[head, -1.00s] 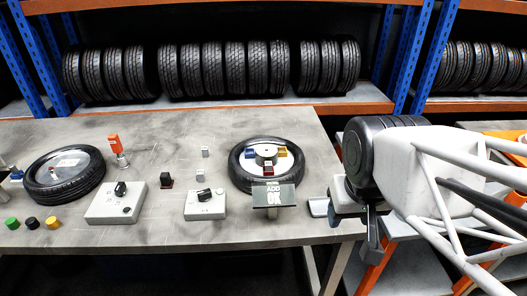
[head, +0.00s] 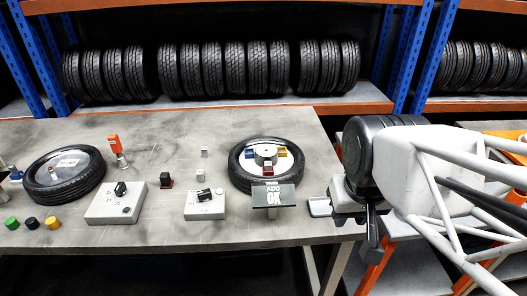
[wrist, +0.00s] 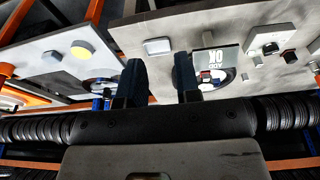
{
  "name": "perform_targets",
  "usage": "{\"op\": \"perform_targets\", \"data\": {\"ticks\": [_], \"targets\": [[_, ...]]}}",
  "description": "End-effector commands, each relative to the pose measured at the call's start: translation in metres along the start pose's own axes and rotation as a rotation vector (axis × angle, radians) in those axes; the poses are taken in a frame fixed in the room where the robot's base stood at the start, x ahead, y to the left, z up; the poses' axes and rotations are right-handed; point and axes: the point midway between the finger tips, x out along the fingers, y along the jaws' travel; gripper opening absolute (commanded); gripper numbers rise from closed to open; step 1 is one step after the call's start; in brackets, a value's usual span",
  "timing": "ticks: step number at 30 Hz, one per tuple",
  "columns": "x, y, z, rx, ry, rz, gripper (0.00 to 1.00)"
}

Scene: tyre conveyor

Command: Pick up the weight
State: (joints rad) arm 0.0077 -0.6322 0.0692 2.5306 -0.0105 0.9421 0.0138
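I cannot tell for certain which thing is the weight. Two small grey blocks (head: 205,151) stand on the table behind the knob box, and a flat silver piece (head: 320,207) lies at the table's right edge. The silver piece also shows in the wrist view (wrist: 157,46), beyond and between my fingers. My gripper (head: 372,238) hangs just right of the table edge, pointing down. In the wrist view, my gripper (wrist: 159,68) has its two dark fingers apart with nothing between them.
A tyre with coloured blocks (head: 238,172) lies behind an "ADD OK" sign (head: 274,195). Two knob boxes (head: 115,207), another tyre (head: 62,192), an orange-handled tool (head: 115,145) and coloured buttons (head: 31,223) are farther left. Tyre racks stand behind. The table's middle is fairly clear.

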Motion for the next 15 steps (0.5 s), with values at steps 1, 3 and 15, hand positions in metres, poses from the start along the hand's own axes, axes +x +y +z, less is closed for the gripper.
{"op": "perform_targets", "data": {"ticks": [1, 3, 15], "targets": [[0.000, 0.000, -0.002, -0.005, -0.001, 0.000, 0.31], [0.000, -0.001, -0.006, -0.022, -0.004, -0.001, 0.31], [0.007, -0.014, -0.072, -0.311, -0.047, -0.015, 0.31]]}}
